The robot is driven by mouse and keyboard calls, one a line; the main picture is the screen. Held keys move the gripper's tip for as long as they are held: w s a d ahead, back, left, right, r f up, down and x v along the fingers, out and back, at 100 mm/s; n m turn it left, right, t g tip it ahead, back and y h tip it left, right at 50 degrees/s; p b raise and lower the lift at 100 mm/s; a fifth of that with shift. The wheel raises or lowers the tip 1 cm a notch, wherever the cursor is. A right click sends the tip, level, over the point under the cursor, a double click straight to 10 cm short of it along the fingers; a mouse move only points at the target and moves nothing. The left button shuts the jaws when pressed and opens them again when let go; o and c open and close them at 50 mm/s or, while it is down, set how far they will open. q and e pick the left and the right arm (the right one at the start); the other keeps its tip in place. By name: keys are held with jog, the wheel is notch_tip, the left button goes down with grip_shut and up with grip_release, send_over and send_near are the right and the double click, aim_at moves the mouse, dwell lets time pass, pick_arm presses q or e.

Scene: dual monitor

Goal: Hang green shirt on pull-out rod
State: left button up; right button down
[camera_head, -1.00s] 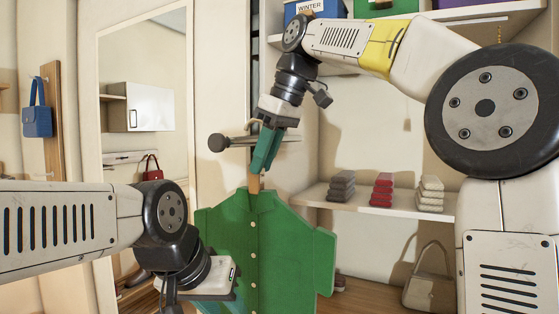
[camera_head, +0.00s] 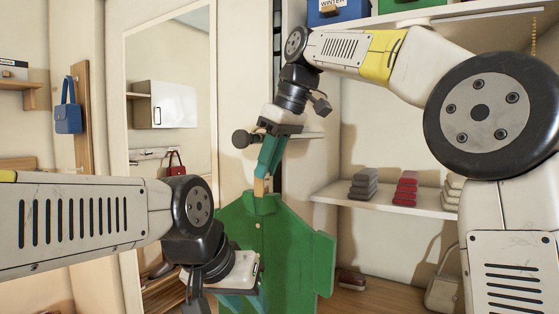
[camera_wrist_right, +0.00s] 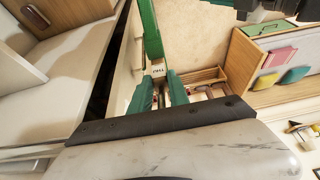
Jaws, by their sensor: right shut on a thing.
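The green shirt (camera_head: 282,248) hangs upright on a pale wooden hanger piece (camera_head: 261,187). My right gripper (camera_head: 264,172) is shut on that piece; the right wrist view shows it between the teal fingers (camera_wrist_right: 158,88), with the shirt (camera_wrist_right: 151,35) seen edge-on beyond. The pull-out rod has a dark round knob (camera_head: 241,138) at its near end. My right gripper overlaps the rod in the head view, and I cannot tell whether they touch. My left gripper (camera_head: 250,300) is low in front of the shirt's left side; its fingers are partly cut off.
A shelf (camera_head: 395,203) with folded grey and red stacks stands at right. A mirror (camera_head: 165,90) and a blue bag (camera_head: 69,112) on a wooden board are at left. A pale handbag (camera_head: 443,285) sits at lower right.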

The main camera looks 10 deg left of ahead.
jog(key=c, duration=1.2)
grip_release()
jog(key=shift+o, duration=0.2)
jog(key=w+v, duration=0.1)
jog(key=v, duration=0.6)
jog(key=s+d+f+m+t, duration=0.2)
jog(key=d+f+m, duration=0.15)
jog(key=d, duration=0.55)
jog(key=s+d+f+m+t+h, duration=0.1)
jog(key=s+d+f+m, duration=0.4)
jog(key=d+f, duration=0.3)
jog(key=s+d+f+m+t+h, duration=0.1)
jog(key=s+d+f+m, duration=0.4)
jog(key=f, duration=1.2)
jog(key=s+d, duration=0.3)
jog(key=shift+s+d+t, duration=0.25)
jog(key=shift+t, duration=0.15)
jog(key=shift+r, duration=0.1)
